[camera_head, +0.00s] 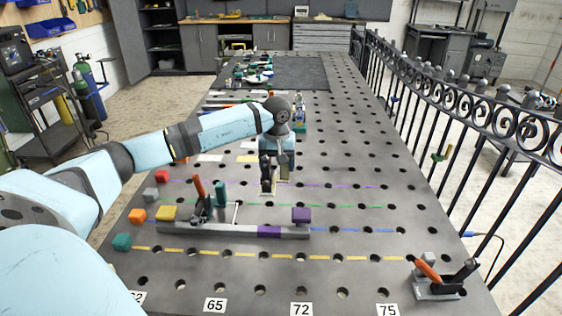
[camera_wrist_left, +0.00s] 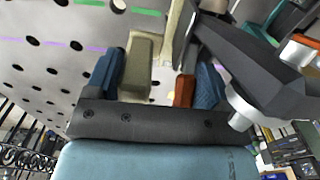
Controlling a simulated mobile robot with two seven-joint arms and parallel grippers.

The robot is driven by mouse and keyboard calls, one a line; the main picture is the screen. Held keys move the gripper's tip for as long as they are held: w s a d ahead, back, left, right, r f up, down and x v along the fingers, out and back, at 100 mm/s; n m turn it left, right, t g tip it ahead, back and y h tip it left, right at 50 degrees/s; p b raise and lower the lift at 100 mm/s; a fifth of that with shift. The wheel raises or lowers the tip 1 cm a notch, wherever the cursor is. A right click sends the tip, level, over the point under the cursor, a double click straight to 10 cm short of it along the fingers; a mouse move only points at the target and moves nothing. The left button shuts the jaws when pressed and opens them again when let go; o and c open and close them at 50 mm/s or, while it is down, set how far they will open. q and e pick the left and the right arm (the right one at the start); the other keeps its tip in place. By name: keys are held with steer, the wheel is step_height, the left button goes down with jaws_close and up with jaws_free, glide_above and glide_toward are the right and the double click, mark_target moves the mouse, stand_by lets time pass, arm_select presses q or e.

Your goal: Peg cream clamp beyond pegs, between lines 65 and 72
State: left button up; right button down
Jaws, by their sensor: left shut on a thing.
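My left gripper (camera_head: 268,188) hangs over the middle of the perforated table, fingers down. In the left wrist view its blue finger pads (camera_wrist_left: 155,85) close around a clamp with a cream block (camera_wrist_left: 139,68), an orange part and a dark arm (camera_wrist_left: 255,62). In the head view the gripper mostly hides this cream clamp; a pale part (camera_head: 281,187) shows beside the fingers. I cannot tell if it touches the table. Number labels 65 (camera_head: 214,305) and 72 (camera_head: 301,310) lie at the near edge. My right gripper is not in view.
A grey bar (camera_head: 190,229) with a purple section lies nearer. Another clamp (camera_head: 437,279) stands near right. Coloured blocks line the left side. An iron railing (camera_head: 470,120) runs along the right.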

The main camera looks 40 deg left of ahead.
mark_target(277, 180)
arm_select(q)
steer(key=shift+s+f, duration=0.1)
steer(key=shift+f, duration=0.3)
steer(key=shift+f+b, duration=0.35)
steer(key=shift+b, duration=0.05)
steer(key=shift+f+b, duration=0.75)
steer(key=shift+f, duration=1.45)
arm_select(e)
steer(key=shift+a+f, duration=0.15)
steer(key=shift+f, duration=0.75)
arm_select(q)
steer(key=shift+f+b, duration=0.1)
steer(key=shift+b, duration=0.35)
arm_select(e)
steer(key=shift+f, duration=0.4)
